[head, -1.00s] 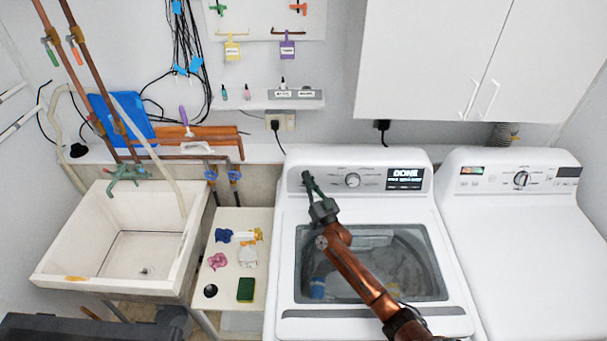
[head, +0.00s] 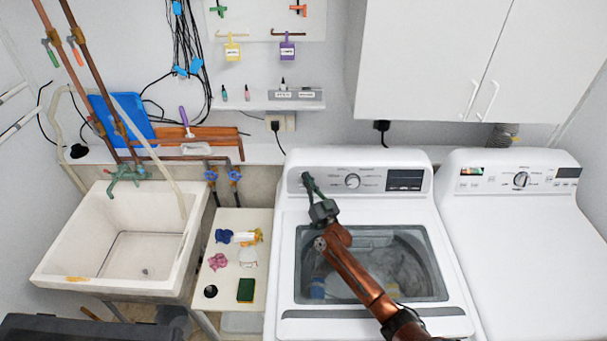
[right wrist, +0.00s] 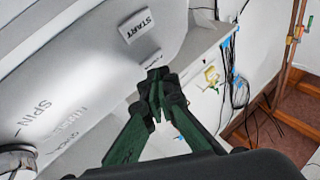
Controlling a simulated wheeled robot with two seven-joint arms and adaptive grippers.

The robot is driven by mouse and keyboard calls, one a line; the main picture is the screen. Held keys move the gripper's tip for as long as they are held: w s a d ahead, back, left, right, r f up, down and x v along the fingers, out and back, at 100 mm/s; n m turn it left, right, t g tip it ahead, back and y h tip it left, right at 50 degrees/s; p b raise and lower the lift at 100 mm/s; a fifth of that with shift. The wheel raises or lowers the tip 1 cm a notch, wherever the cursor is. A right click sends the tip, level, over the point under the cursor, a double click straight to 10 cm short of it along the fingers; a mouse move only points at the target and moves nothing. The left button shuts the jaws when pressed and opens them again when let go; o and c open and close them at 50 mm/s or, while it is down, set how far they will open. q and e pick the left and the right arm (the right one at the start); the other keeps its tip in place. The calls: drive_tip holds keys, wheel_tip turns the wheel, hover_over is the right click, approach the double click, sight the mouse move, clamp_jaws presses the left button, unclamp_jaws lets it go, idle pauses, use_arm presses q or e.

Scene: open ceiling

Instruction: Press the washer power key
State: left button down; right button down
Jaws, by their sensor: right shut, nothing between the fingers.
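The white washer (head: 288,255) stands in the middle right of the head view, with a knob (head: 352,181) and a dark display (head: 404,180) on its panel. My right gripper (head: 306,177) is shut and empty, its tips at the panel's left end. In the right wrist view, the gripper (right wrist: 157,78) has its tips close to a small key label that is too blurred to read surely. The START key (right wrist: 139,26) lies just beyond it. The fingers hide the spot under the tips, so I cannot tell contact. My left gripper is not in view.
A dryer (head: 520,230) stands close at the washer's right. A small table (head: 228,270) with cleaning items and a white sink (head: 60,245) are on the left. White cabinets (head: 430,60) hang above the washer. My right arm crosses over the washer's glass lid (head: 415,260).

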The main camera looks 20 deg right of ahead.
drive_tip(key=shift+f, duration=0.2)
drive_tip(key=s+a+r+p, duration=0.2)
drive_tip(key=s+p, duration=0.3)
drive_tip(key=shift+a+r, duration=0.15)
drive_tip(key=shift+a, duration=0.1)
idle(0.4)
